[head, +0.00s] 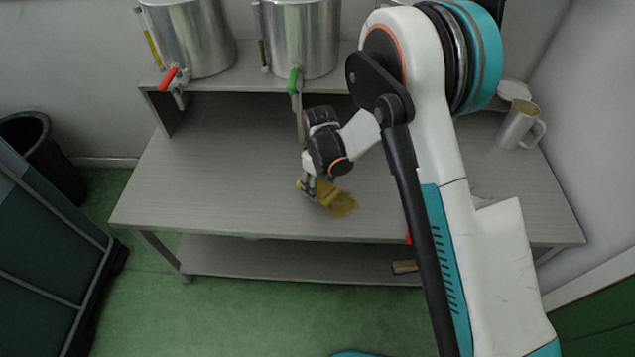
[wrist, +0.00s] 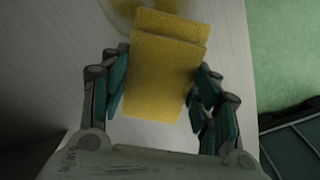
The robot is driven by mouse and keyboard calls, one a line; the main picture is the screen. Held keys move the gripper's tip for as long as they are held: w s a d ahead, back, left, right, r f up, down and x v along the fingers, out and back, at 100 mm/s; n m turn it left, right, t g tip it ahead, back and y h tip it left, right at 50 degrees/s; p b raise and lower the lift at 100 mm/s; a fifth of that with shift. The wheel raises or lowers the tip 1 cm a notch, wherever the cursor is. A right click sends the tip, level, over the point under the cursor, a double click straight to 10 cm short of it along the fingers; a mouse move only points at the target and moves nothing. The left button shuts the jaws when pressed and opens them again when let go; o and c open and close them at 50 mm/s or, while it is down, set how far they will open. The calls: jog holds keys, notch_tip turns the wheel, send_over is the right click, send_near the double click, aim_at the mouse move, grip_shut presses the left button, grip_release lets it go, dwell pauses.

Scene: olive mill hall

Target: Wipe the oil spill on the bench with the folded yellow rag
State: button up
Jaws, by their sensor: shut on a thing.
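The folded yellow rag (wrist: 160,80) is between the fingers of my gripper (wrist: 162,95) in the wrist view, with its fold toward the top. In the head view my gripper (head: 314,188) points down near the front edge of the bench (head: 220,190), with the rag (head: 325,190) at its fingertips. The oil spill (head: 346,209) is a yellowish patch beside the rag, close to the front edge. Part of it (wrist: 122,12) shows past the rag's far end in the wrist view; the rag hides some. I cannot tell whether the rag touches the bench.
Two steel tanks (head: 195,40) with a red tap (head: 169,78) and a green tap (head: 293,80) stand on a raised shelf behind. A metal mug (head: 517,125) stands at the bench's right. A brush-like item (head: 404,267) lies on the lower shelf. The bench's left is clear.

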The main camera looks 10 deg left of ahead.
jog(key=shift+r+p, duration=0.6)
jog(key=shift+r, duration=1)
